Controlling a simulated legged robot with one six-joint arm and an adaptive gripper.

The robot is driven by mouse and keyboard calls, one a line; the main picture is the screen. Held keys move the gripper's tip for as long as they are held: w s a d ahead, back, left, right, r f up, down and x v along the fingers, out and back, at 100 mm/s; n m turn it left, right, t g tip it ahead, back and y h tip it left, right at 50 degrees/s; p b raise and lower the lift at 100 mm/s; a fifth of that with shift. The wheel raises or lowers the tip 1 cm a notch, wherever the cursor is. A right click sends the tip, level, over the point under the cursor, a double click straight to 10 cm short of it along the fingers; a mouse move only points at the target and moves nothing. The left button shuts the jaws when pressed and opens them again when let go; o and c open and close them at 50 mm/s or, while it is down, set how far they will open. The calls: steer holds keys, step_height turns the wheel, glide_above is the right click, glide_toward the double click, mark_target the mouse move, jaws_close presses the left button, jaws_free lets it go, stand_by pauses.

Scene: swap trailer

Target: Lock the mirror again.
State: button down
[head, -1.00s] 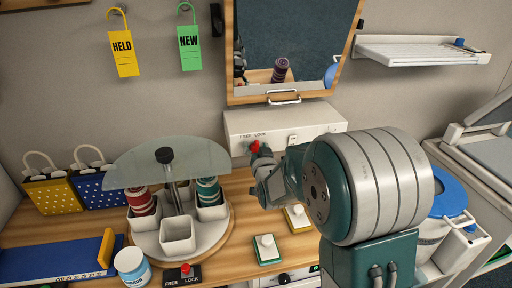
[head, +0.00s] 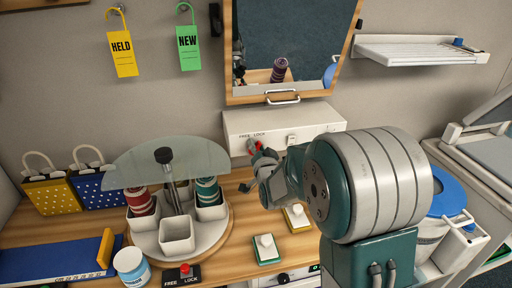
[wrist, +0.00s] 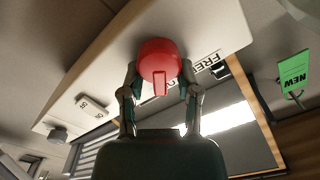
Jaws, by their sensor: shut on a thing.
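The mirror (head: 282,52) hangs tilted in a wooden frame above a white wall box (head: 315,122), with a metal handle (head: 283,97) at its lower edge. A red knob (head: 251,148) sits on the box's front at its left end, under the words FREE and LOCK. My gripper (head: 258,153) is at the knob, partly covering it in the head view. In the wrist view my gripper (wrist: 159,78) has one finger on each side of the red knob (wrist: 157,58), shut on it. The knob's ridge shows there, but I cannot tell which word it points to.
A second red knob (head: 185,269) marked FREE and LOCK is on the bench's front. A round carousel (head: 215,238) with spools and a glass cover (head: 125,170) stands left of my arm. Yellow HELD (head: 123,52) and green NEW (head: 190,50) tags hang on the wall.

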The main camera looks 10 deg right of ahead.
steer(key=shift+f+m, duration=0.2)
steer(key=shift+m, duration=0.2)
steer(key=shift+c, duration=1.9)
jaws_free()
steer(key=s, duration=1.2)
